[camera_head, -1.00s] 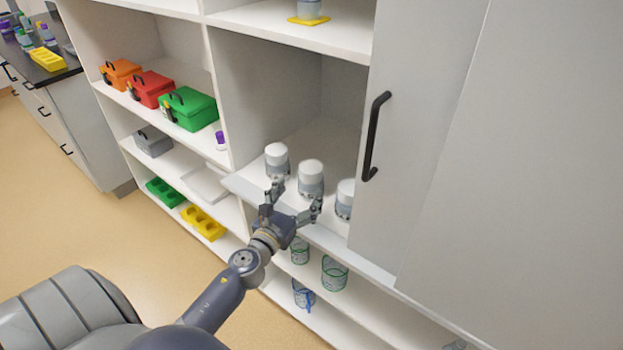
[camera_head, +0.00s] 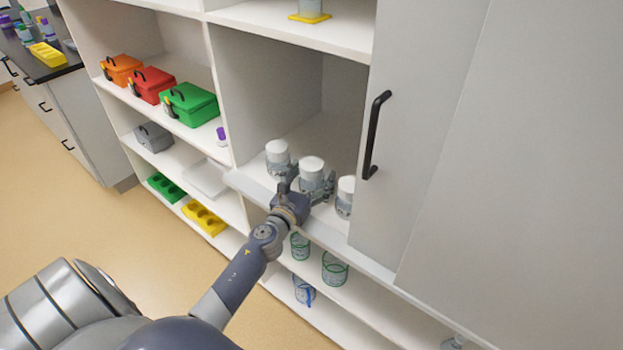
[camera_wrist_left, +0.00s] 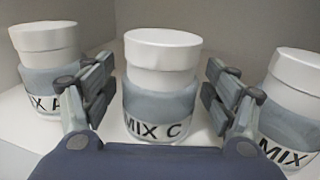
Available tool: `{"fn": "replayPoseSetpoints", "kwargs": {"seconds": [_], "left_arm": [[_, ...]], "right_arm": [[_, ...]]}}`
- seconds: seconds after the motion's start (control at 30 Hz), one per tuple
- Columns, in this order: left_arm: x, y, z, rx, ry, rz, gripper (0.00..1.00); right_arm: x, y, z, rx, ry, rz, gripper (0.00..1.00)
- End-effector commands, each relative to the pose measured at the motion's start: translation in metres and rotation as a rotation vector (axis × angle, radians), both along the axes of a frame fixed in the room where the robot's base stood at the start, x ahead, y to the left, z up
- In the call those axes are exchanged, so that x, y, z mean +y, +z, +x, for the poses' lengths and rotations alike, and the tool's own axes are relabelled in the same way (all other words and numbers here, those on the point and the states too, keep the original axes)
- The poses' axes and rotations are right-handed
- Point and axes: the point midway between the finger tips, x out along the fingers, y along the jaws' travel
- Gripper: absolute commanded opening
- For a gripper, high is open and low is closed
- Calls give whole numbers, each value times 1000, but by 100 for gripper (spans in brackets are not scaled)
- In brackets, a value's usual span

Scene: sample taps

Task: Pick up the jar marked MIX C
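In the left wrist view the fingers (camera_wrist_left: 163,95) show gaps to the jar on both sides. The label's lower edge is close to the gripper's palm. My right gripper is not in view.
A jar marked MIX A (camera_wrist_left: 48,65) stands close on the left; another MIX jar (camera_wrist_left: 292,105), its last letter cut off, stands close on the right. The cabinet door (camera_head: 420,120) with its black handle (camera_head: 375,135) is just right. The shelf (camera_head: 330,135) is clear behind the jars.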

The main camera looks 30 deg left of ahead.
Motion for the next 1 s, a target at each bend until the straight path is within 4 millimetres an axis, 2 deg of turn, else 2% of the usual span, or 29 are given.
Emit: {"fn": "replayPoseSetpoints", "kwargs": {"seconds": [0.03, 0.17, 0.63, 0.77, 0.93, 1.0], "left_arm": [[0, 0, 0, 0, 0, 0, 62], [0, 0, 0, 0, 0, 0, 33], [1, 6, 0, -2, 0, 2, 32], [0, 17, 0, -1, -2, 4, 32], [0, 45, 0, -2, -3, 6, 32], [1, 34, -17, 3, -1, 3, 32]], "right_arm": [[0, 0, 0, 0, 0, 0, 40], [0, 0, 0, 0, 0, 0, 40], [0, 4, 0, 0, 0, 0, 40], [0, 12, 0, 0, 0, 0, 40], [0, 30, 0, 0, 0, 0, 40], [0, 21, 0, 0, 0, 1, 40]]}}
